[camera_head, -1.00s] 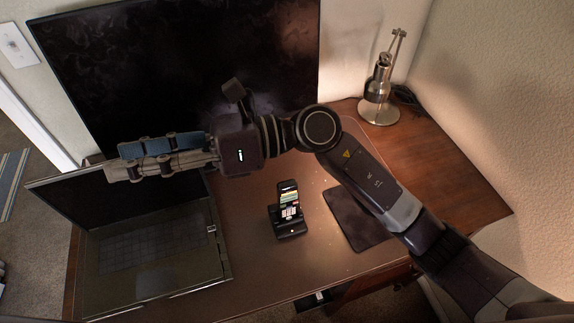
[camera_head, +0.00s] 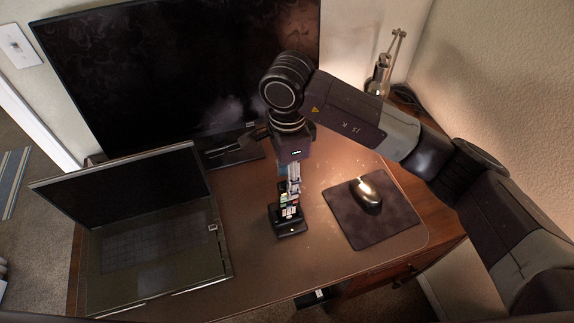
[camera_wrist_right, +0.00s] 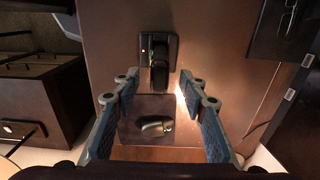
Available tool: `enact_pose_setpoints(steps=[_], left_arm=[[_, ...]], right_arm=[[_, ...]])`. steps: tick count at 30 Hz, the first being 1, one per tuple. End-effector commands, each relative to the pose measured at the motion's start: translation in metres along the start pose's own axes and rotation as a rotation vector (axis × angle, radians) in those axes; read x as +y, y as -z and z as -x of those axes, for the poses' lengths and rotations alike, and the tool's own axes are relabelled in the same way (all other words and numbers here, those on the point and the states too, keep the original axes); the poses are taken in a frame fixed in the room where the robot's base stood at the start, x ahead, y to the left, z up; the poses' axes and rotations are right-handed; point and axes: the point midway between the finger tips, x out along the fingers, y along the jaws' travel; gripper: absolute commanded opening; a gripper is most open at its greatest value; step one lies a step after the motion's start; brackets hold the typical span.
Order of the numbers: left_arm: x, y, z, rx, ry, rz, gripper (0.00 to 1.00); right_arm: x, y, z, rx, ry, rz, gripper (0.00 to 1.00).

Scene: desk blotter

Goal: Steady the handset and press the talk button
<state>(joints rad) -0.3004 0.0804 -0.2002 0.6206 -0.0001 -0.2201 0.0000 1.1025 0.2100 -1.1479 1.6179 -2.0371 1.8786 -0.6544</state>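The dark handset (camera_head: 290,211) stands upright in its small black base (camera_head: 291,229) near the middle of the desk. Its lit, coloured keys show, but its upper part is hidden behind my right gripper (camera_head: 293,182). My right gripper points down just above and behind the handset. In the right wrist view the two blue-padded fingers of the gripper (camera_wrist_right: 160,91) are spread apart with nothing held between them. The handset (camera_wrist_right: 159,75) shows there beyond the fingertips, roughly centred between them. I cannot tell which key is the talk button. My left gripper is not in view.
An open laptop (camera_head: 150,240) is at the left. A mouse (camera_head: 367,195) lies on a dark pad (camera_head: 350,226) to the right of the handset. A large monitor (camera_head: 150,75) stands behind, with a metal lamp (camera_head: 378,78) at the back right. Bare blotter (camera_head: 250,270) lies in front.

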Motion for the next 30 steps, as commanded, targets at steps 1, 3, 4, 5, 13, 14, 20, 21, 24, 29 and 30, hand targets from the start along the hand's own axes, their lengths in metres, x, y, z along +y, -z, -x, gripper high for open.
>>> enact_pose_setpoints(steps=[1,3,4,5,13,14,20,21,24,29,30], left_arm=[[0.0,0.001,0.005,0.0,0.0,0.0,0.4],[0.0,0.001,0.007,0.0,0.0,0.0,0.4],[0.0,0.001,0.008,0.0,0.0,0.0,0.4],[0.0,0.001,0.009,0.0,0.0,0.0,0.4],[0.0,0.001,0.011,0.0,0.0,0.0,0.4],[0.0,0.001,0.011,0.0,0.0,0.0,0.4],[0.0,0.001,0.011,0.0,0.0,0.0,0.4],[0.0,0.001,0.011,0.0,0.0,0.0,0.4],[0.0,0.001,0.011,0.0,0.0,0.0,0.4],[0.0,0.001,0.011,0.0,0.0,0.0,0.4],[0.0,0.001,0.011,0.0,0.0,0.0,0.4]], right_arm=[[0.001,0.0,-0.007,0.0,-0.005,-0.001,0.39],[0.001,0.0,-0.017,-0.001,-0.003,0.0,0.39],[0.001,0.0,-0.021,-0.002,-0.004,-0.001,0.39],[0.001,0.0,-0.024,-0.002,-0.003,-0.001,0.39],[0.0,-0.001,-0.038,-0.001,0.001,0.001,0.39],[0.0,-0.001,-0.039,-0.001,0.001,0.001,0.39],[0.0,-0.001,-0.039,-0.002,0.001,0.001,0.35],[0.0,-0.001,-0.039,-0.002,0.001,0.001,0.3],[0.0,-0.001,-0.038,-0.002,0.001,0.001,0.19],[0.0,-0.001,-0.038,-0.002,0.001,0.001,0.02],[0.0,-0.001,-0.038,-0.002,0.001,0.001,0.0]])
